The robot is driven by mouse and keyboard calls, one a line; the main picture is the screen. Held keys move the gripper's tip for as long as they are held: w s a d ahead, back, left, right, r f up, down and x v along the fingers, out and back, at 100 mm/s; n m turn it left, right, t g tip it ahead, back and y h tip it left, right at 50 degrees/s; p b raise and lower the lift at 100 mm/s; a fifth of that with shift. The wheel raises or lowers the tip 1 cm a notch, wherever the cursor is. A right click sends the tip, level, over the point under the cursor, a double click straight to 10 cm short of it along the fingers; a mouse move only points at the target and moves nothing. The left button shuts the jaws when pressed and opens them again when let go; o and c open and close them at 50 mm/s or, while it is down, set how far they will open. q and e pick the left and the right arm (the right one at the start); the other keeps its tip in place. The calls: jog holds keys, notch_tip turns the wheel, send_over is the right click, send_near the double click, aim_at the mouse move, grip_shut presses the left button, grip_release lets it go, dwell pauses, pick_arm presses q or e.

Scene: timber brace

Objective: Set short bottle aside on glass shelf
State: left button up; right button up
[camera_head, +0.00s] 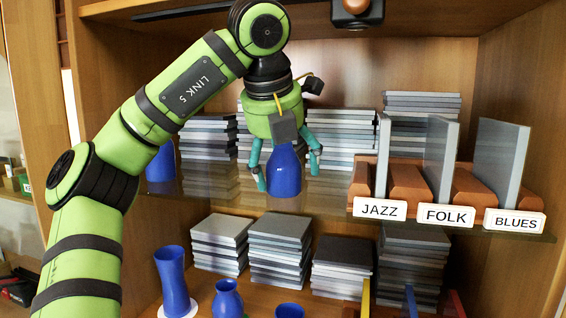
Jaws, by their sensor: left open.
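A short blue bottle (284,174) with a wide body and narrower top appears to stand upright on the glass shelf (225,200). My left gripper (288,170) comes down over it from above. Its teal fingers are open, one on each side of the bottle, with the bottle between them. Whether either fingertip touches the bottle cannot be told. The bottle's top is hidden behind the gripper. My right gripper is not in view.
Another blue vessel (161,164) stands at the shelf's left, partly behind my arm. Grey stacks (345,137) line the back. Upright grey panels (441,150) and labelled brown blocks (408,182) fill the right. Below are a tall blue vase (174,282) and a round one (227,299).

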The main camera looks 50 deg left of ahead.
aim_at(281, 148)
pick_arm(q)
jog(key=shift+s+r, duration=0.2)
jog(key=shift+r, duration=0.35)
jog(key=v, duration=0.6)
jog(key=shift+s+d+r+p, duration=0.1)
jog(key=shift+s+r+p, duration=0.15)
jog(key=shift+r+p, duration=0.05)
jog(key=shift+w, duration=0.1)
jog(key=shift+f, duration=0.1)
